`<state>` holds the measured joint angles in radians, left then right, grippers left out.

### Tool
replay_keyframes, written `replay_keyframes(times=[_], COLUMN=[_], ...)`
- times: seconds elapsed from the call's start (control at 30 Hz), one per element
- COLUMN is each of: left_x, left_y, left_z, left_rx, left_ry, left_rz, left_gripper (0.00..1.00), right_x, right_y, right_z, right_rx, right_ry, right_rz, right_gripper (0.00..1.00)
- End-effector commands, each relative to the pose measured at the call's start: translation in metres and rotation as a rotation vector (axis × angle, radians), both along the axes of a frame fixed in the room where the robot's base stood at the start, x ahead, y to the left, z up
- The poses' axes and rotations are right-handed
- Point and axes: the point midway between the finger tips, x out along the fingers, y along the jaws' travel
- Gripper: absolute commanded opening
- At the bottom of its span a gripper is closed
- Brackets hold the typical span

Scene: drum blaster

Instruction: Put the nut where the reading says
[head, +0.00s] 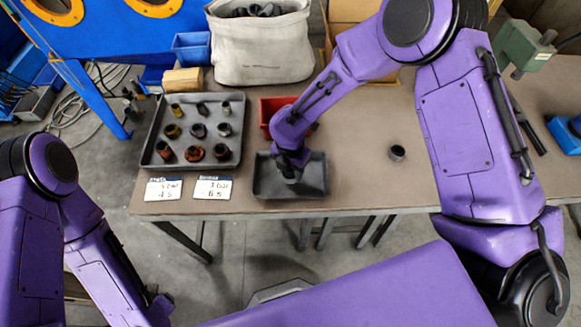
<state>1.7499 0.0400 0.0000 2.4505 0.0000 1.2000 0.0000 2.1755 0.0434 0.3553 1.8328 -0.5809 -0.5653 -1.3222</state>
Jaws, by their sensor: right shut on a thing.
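My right gripper (290,178) points down into a small dark tray (318,180) at the front of the table. It is shut on a small greyish thing, probably the nut, which the fingers mostly hide. A large dark tray (232,160) to the left holds several nuts and fittings in rows, some rusty, some dark. Two white cards with handwriting, a left one (163,189) and a right one (213,187), lie along its front; their text is too small to read surely. My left gripper (160,308) is low at the left, away from the table; its jaws are unclear.
A short dark ring-like piece (397,153) stands on bare table to the right. A red bin (270,106) sits behind the small tray, partly behind my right arm. A white sack (262,50), a blue bin (192,48) and a green vise (524,48) stand further back.

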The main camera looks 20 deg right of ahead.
Motion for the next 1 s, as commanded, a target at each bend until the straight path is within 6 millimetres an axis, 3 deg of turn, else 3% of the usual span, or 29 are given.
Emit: replay_keyframes(times=[0.47,0.5,0.57,0.87,1.0], left_x=[0.0,0.0,0.0,0.0,0.0], left_y=[0.0,0.0,0.0,0.0,0.0], left_z=[-0.003,-0.003,-0.003,-0.002,-0.001], left_rx=[0.001,0.001,0.001,0.001,0.001], left_ry=[-0.001,-0.001,-0.001,-0.001,-0.001], left_rz=[0.0,0.0,0.0,0.0,0.0], left_gripper=[0.73,0.73,0.73,0.73,0.73], right_x=[0.001,0.0,0.0,0.0,0.001], right_y=[0.0,0.0,0.0,0.0,-0.001], right_z=[-0.008,-0.009,-0.008,-0.007,0.009], right_rx=[0.001,0.001,0.001,0.001,0.001], right_ry=[-0.002,-0.002,-0.002,-0.002,-0.004], right_rz=[0.0,0.0,0.0,-0.001,-0.001], right_gripper=[0.1,0.52,0.71,0.74,0.74])
